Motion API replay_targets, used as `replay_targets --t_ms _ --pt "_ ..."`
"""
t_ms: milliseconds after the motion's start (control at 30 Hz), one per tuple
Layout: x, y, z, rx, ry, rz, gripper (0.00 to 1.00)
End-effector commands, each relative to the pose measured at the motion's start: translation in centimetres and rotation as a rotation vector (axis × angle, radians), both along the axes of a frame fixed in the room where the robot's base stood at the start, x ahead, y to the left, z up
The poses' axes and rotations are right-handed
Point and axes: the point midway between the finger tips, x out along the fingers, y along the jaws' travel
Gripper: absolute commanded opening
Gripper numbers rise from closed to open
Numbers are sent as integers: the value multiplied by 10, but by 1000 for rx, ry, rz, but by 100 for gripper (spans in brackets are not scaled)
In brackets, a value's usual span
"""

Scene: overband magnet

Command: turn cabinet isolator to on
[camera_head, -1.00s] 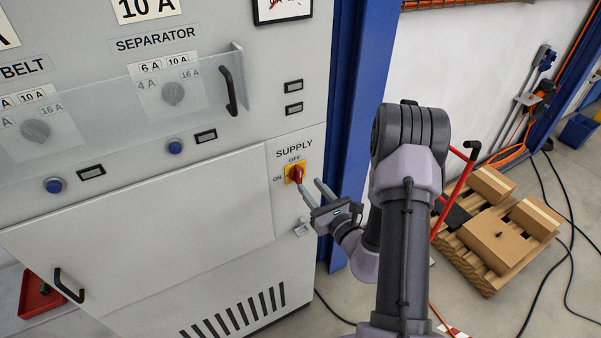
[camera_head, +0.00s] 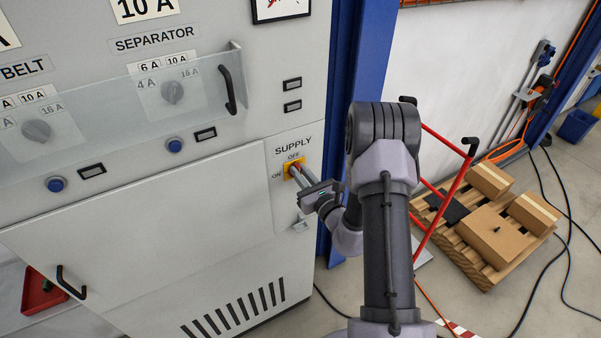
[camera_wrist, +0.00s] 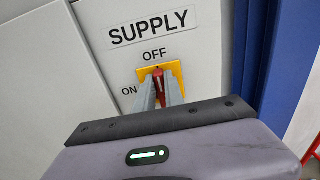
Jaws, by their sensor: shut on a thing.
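The cabinet isolator is a red knob on a yellow plate (camera_head: 287,167) under the word SUPPLY, low on the right of the grey cabinet. In the wrist view the red knob (camera_wrist: 158,77) points up toward OFF; ON is printed to its left. My gripper (camera_head: 297,175) reaches in from the right with its two fingers at the knob. In the wrist view the fingers (camera_wrist: 160,92) are shut on the knob, one on each side, and hide its lower part.
A clear cover with a black handle (camera_head: 228,90) sticks out above and left of the isolator. A blue post (camera_head: 345,90) stands just right of the cabinet. A red-handled cart and a pallet with boxes (camera_head: 490,232) are on the floor at right.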

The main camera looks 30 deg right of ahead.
Motion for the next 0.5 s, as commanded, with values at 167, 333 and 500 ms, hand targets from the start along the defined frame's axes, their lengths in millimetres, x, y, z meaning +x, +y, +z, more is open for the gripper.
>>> replay_targets --t_ms 167,333,500 --pt "0 0 -1 -16 -1 0 0" --pt "0 1 -3 -80 -4 1 0" --pt "0 3 -4 -204 -9 1 0"
